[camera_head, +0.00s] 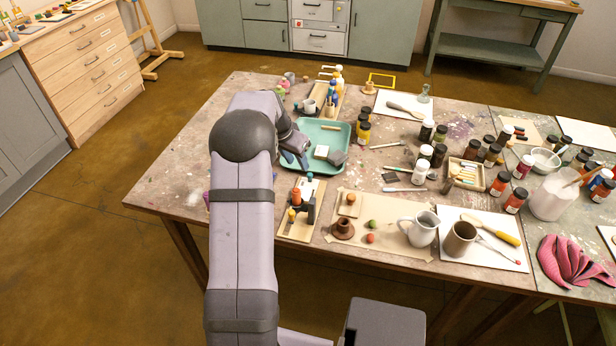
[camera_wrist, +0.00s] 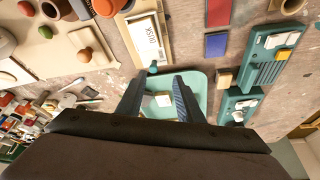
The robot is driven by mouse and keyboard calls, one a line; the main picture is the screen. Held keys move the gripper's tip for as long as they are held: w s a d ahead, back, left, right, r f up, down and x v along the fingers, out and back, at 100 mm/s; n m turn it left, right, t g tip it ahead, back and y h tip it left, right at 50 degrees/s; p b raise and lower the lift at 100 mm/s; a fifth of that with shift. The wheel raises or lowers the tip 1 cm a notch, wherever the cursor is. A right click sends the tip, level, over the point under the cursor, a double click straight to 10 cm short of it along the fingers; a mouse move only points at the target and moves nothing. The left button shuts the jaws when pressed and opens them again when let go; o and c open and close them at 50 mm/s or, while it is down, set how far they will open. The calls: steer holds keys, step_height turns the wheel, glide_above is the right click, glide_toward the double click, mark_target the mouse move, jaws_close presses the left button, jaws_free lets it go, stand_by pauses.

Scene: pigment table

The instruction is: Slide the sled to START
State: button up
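I cannot make out for certain which part is the sled. A narrow light wooden board (camera_head: 293,232) lies at the table's near edge, left of the beige mat. It carries a dark block (camera_head: 311,211) and orange- and yellow-topped pieces. A teal knob (camera_head: 309,176) stands at its far end. In the wrist view the knob (camera_wrist: 153,69) shows beside a white plate with dark lettering (camera_wrist: 147,40), too blurred to read as START. My gripper (camera_wrist: 158,77) is open and empty, its two dark fingers apart near the knob. In the head view my gripper (camera_head: 295,160) is over the teal tray's left part.
The teal tray (camera_head: 343,127) holds a pale block (camera_head: 321,152) and a grey piece. Several paint bottles stand farther right.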

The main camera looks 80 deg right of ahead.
mark_target(310, 175)
steer(key=shift+s+d+r+p+x, duration=0.1)
steer(key=shift+s+p+x, duration=0.2)
steer(key=shift+x, duration=1.1)
steer(key=shift+s+d+r+p+x, duration=0.1)
steer(key=shift+s+p+x, duration=0.2)
steer(key=shift+x, duration=1.05)
steer(key=shift+s+d+p+x, duration=0.15)
steer(key=shift+p+x, duration=0.25)
steer(key=shift+x, duration=1)
steer(key=shift+a+r, duration=0.1)
steer(key=shift+c, duration=0.5)
jaws_close()
